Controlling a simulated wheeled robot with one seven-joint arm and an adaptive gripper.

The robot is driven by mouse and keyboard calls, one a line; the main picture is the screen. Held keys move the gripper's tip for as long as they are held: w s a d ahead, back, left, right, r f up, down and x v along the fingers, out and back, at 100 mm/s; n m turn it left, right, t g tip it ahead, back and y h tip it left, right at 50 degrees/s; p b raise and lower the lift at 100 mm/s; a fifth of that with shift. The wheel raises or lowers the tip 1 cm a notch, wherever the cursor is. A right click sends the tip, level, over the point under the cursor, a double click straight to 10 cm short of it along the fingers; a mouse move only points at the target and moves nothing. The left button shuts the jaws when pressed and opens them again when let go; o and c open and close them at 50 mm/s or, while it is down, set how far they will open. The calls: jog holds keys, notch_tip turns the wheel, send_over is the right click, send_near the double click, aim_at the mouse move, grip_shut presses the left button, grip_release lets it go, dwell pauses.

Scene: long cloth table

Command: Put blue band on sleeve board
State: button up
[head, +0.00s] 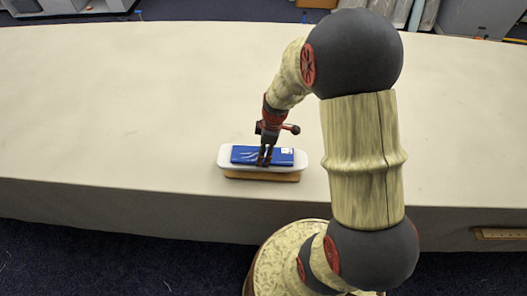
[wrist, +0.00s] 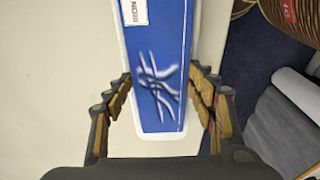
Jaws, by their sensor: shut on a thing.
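The blue band (head: 243,154) is a flat blue piece with a white label at one end and a pale printed mark. It lies lengthwise along the white top of the sleeve board (head: 226,161), which has a brown wooden base, near the table's front edge. My gripper (head: 264,160) is at the band from above, its fingers shut across the band's width. In the wrist view the band (wrist: 160,60) lies between the fingers, with white board (wrist: 165,146) showing around it. I cannot tell whether the band touches the board or hangs just above it.
The long beige cloth table (head: 120,100) is clear to the left and behind the board. Its front edge is close below the board. A small wooden strip (head: 500,233) shows at the right front edge. Dark blue carpet lies below.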

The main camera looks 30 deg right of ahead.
jog(key=shift+f, duration=0.15)
jog(key=o, duration=1.2)
jog(key=s+a+r+m+t+h, duration=0.1)
jog(key=s+a+r+m, duration=0.1)
jog(key=r, duration=0.9)
jog(key=s+a+r+m+t, duration=0.1)
jog(key=s+a+r+m, duration=0.15)
jog(key=r, duration=0.95)
jog(key=s+a+r+m+t, duration=0.1)
jog(key=s+r+m, duration=0.1)
jog(key=s+r, duration=0.1)
jog(key=s+a+r+m, duration=0.2)
jog(key=s, duration=0.2)
jog(key=s+a+r+m+t+p, duration=0.1)
jog(key=s+r+m, duration=0.1)
jog(key=s+r, duration=0.1)
jog(key=shift+s+a+r+m+t+h, duration=0.3)
jog(key=shift+s+m, duration=0.05)
jog(key=shift+s, duration=0.2)
